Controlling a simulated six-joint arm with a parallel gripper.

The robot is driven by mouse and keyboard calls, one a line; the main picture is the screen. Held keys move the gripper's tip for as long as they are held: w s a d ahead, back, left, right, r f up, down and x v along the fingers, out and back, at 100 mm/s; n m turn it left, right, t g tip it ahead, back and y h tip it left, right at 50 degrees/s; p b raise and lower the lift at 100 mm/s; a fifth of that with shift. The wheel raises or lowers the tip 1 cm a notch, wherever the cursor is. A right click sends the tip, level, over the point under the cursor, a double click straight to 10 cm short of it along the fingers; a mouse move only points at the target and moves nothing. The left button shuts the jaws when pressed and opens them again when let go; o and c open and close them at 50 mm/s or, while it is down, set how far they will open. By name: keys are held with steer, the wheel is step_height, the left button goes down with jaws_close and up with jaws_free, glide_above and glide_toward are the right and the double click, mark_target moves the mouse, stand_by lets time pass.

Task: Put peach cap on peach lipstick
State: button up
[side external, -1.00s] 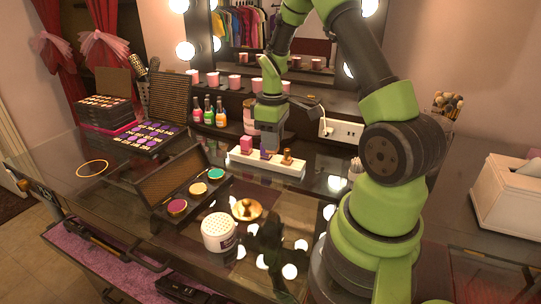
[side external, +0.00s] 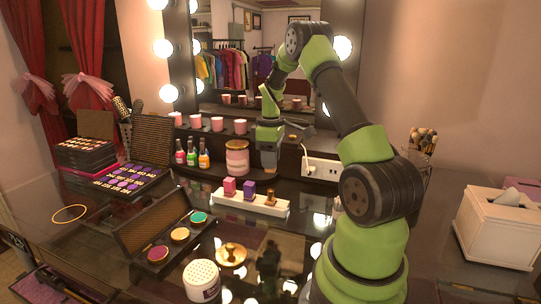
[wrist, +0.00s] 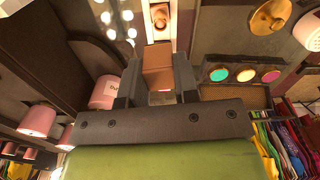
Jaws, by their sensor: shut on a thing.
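My gripper (side external: 270,161) hangs above and behind the white holder (side external: 281,211) in the side view. In the wrist view my gripper (wrist: 157,92) is shut on the peach cap (wrist: 158,60), a brown-orange block between its fingers. The peach lipstick (side external: 270,197) stands upright and uncapped at the right end of the holder. It also shows in the wrist view, as a small brown-gold piece (wrist: 160,18) on the white holder, beyond the cap. The cap is apart from the lipstick.
A pink block (side external: 229,186) and a purple block (side external: 250,189) stand in the same holder. A pink jar (side external: 237,158) is left of my gripper, beside nail polish bottles (side external: 191,155). A white perforated-top pot (side external: 202,281) and gold knobbed lid (side external: 231,254) are in front.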

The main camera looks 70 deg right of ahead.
glide_above(271, 191)
steer(key=shift+d+f, duration=0.1)
steer(key=shift+f, duration=2.3)
steer(key=shift+f, duration=2.05)
steer(key=o, duration=1)
step_height(271, 191, up, 10)
steer(key=shift+f, duration=0.1)
